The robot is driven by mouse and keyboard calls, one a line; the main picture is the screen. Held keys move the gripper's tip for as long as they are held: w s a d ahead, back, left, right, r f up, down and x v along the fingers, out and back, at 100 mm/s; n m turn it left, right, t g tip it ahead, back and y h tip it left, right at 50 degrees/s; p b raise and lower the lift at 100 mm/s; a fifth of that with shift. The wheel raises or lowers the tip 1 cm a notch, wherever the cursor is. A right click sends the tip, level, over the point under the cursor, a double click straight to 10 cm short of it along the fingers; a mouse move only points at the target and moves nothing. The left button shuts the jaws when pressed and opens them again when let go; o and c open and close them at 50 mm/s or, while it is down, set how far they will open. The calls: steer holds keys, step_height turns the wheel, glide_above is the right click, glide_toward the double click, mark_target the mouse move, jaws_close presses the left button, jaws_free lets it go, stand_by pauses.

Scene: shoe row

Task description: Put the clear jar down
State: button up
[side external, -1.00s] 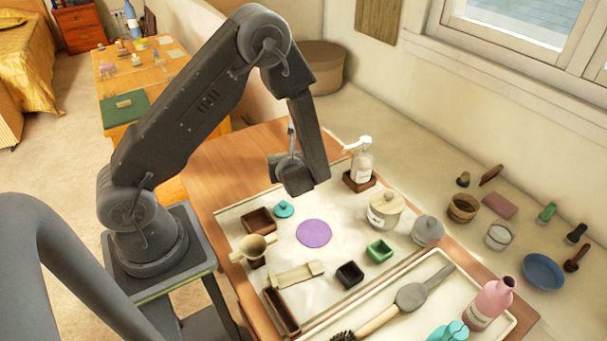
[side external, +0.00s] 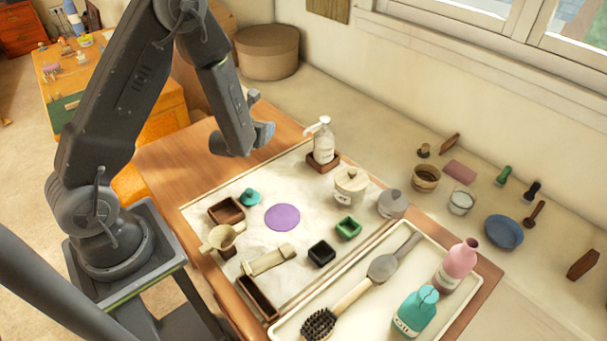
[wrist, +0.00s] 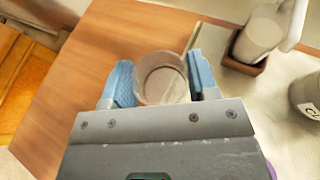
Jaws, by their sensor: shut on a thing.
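The clear jar (wrist: 162,80) is between the two blue fingers of my gripper (wrist: 160,82) in the wrist view. I look into its round open mouth; bare wood shows around it. My gripper is shut on it. In the side view my gripper (side external: 258,135) is over the bare wooden strip at the back of the table, left of the pump bottle. The jar cannot be made out there. Its height above the wood is hard to tell.
A white pump bottle (side external: 324,142) stands in a brown wooden holder (side external: 322,163), right of my gripper. The pale mat (side external: 290,246) holds a purple disc (side external: 282,217), a lidded pot (side external: 349,187) and several small boxes. Bare wood (side external: 180,165) is free at the back left.

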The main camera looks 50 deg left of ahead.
steer(key=shift+w+d+f+h, duration=0.1)
steer(key=shift+w+d+h, duration=0.1)
steer(key=shift+h, duration=0.1)
steer(key=w+d+f, duration=0.2)
steer(key=d, duration=0.1)
steer(key=w+d+f, duration=0.2)
steer(key=d, duration=0.1)
steer(key=w+d+f, duration=0.2)
steer(key=w+d, duration=0.1)
steer(key=shift+f, duration=2.45)
steer(key=shift+f, duration=0.1)
steer(key=o, duration=0.7)
